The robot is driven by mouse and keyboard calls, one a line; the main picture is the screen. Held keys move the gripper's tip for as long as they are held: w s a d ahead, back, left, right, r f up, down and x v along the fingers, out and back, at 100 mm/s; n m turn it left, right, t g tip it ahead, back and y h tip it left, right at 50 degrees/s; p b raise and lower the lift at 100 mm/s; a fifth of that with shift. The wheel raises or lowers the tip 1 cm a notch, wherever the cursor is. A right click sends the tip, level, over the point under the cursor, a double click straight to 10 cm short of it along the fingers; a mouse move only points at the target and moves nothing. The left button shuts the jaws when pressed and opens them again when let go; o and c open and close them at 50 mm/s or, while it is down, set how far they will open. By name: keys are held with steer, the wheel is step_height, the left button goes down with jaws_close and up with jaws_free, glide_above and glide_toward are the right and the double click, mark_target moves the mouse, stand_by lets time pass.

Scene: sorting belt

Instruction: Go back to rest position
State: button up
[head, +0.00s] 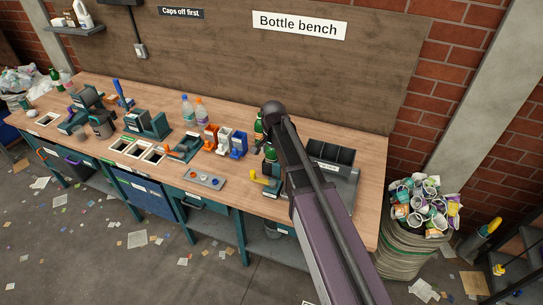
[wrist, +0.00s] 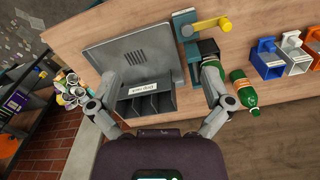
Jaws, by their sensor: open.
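My gripper (wrist: 162,88) is open and empty in the wrist view, its two fingers spread wide over a grey slotted holder (wrist: 150,102) and a grey metal tray (wrist: 136,53) on the bench. In the head view my arm crosses the bench (head: 375,170) diagonally, and the fingers cannot be made out there. A green bottle (wrist: 243,90) stands close to the outer side of one finger in the wrist view, apparently apart from it. Another green bottle (head: 270,153) is at the teal fixture with the yellow lever (head: 264,181), partly hidden by my arm.
Orange, white and blue holders (head: 224,142) stand left of my arm. Two clear bottles (head: 193,108) stand behind them. A sack of cups (head: 420,215) is at the bench's right end. The wooden back panel (head: 240,70) rises behind the bench.

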steer(key=shift+s+f, duration=0.15)
steer(key=shift+s, duration=0.15)
stand_by(0.4)
steer(key=s+d+f+n+b, duration=0.7)
steer(key=s+d+f+b, duration=0.7)
steer(key=s+f+b, duration=0.2)
steer(key=shift+s+d+n, duration=0.15)
steer(key=shift+s+n, duration=0.15)
steer(key=shift+s, duration=0.25)
